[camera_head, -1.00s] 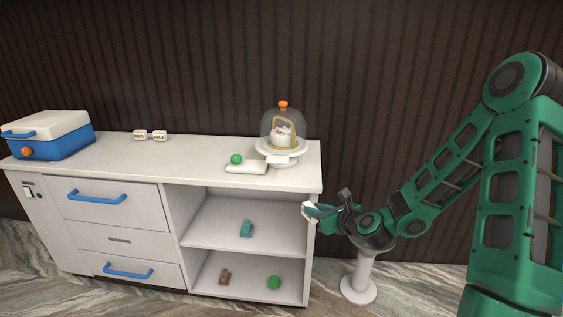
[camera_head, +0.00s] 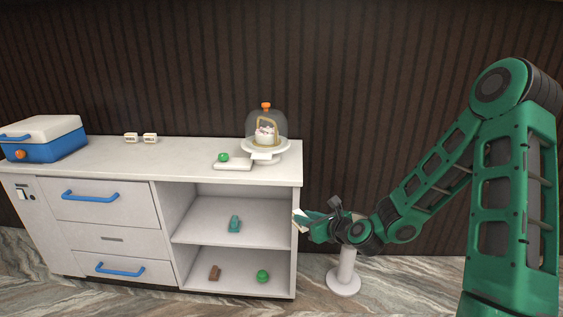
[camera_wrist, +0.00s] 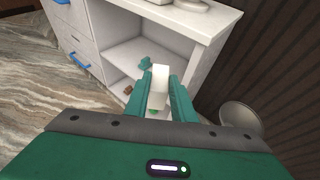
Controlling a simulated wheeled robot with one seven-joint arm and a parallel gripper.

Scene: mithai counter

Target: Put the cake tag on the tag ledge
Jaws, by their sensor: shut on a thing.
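My gripper (camera_wrist: 157,100) is shut on a small white block-like tag (camera_wrist: 159,78), which stands up between the teal fingers. In the head view my gripper (camera_head: 304,220) is beside the right end of the counter, below its top; the held tag shows there only as a pale sliver. Any writing on it is not visible. A small white ledge-like piece (camera_head: 267,156) sticks out at the front of the cake stand (camera_head: 280,146), on the counter's right end. A clear dome with an orange knob (camera_head: 266,105) covers a cake (camera_head: 265,134) on the stand.
The white counter (camera_head: 120,154) has open shelves holding teal, brown and green items. A green ball (camera_head: 223,157) sits on a white slab (camera_head: 233,166) beside the stand. Two small lettered blocks (camera_head: 140,138) and a blue box (camera_head: 50,143) stand left. A round-based post (camera_head: 344,281) is behind my gripper.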

